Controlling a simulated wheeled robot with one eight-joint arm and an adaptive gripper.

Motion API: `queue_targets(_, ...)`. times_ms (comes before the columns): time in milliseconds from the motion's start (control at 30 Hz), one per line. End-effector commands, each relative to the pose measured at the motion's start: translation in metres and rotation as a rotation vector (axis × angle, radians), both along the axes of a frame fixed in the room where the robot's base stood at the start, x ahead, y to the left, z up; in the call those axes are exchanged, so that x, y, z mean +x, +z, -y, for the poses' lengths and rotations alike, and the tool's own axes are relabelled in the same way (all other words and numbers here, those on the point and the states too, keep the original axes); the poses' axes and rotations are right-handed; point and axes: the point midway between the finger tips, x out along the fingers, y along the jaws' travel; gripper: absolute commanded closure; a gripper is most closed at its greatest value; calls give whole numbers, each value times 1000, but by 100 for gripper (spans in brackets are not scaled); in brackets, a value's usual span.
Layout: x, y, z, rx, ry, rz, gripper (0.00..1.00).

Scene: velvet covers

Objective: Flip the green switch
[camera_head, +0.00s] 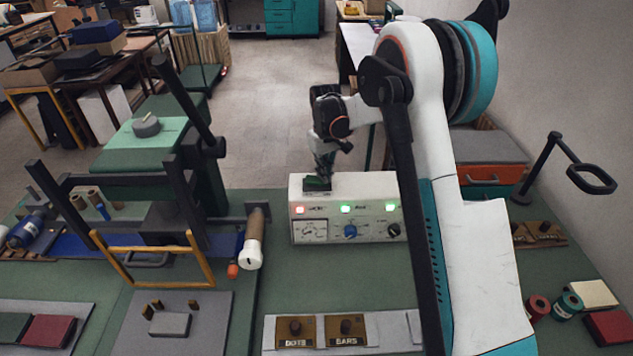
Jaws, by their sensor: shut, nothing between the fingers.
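A white control box (362,187) stands on the green bench, right of centre. A dark switch with a green face (316,184) sits on its top at the left end. My gripper (325,172) is shut and empty, pointing down at this switch from behind. Its fingertips are at or just above the switch; I cannot tell whether they touch. The fingertips partly cover the switch's back edge, and its tilt is too small to read. The box's front has a red light (299,210), two lit green lights (345,209), a dial and a blue knob (350,231).
A dark press frame with a yellow handle (155,252) stands to the left. A white-capped cylinder (252,252) is between it and the box. A plate with two brown blocks (390,328) lies in front. My arm hides part of the box's right side. Spools (567,304) lie at right.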

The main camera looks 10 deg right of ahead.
Motion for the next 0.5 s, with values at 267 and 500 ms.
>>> queue_targets(267, 0, 20, 0, 0, 0, 0, 100)
queue_targets(500, 0, 37, 0, 0, 0, 0, 100)
